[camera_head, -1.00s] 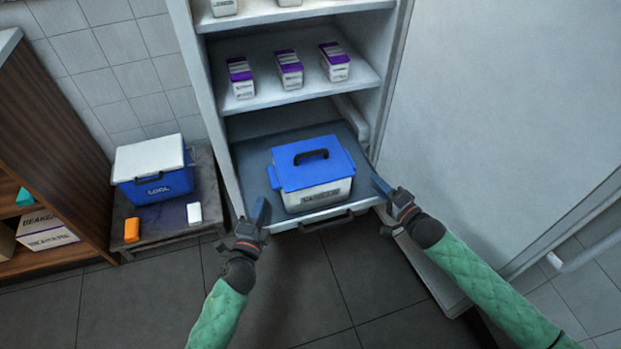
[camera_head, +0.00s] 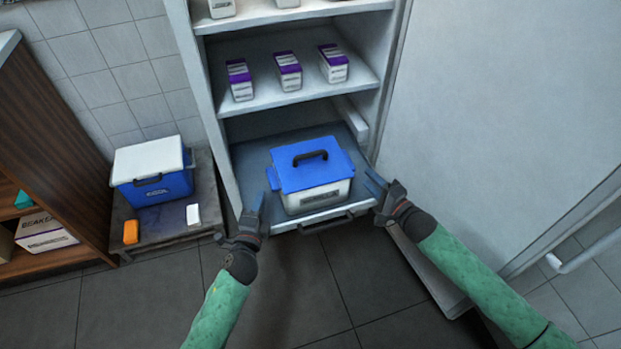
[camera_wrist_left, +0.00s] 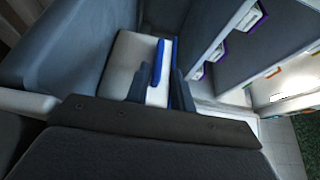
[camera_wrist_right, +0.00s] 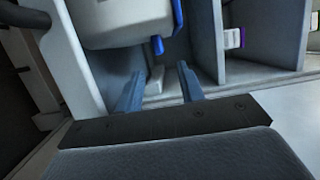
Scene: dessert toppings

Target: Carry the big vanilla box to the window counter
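The big box (camera_head: 313,195), white with a blue lid, a black top handle and a dark front label too small to read, sits on the pulled-out bottom shelf (camera_head: 247,158) of a white cabinet. It has a blue side flap at each end. My left gripper (camera_head: 257,206) is open at the box's left; in the left wrist view its fingers (camera_wrist_left: 158,92) stand around the line of a blue flap (camera_wrist_left: 158,62). My right gripper (camera_head: 376,186) is open to the box's right; a blue flap (camera_wrist_right: 157,45) shows beyond its fingers (camera_wrist_right: 160,90). I cannot tell whether either touches the box. No window counter is recognisable.
Purple-topped cartons (camera_head: 288,71) stand on the shelf above. A blue cooler with a white lid (camera_head: 153,172) is on a low table at left. A brown shelf unit (camera_head: 45,135) is further left. The open white door (camera_head: 490,110) flanks my right arm. The floor in front is clear.

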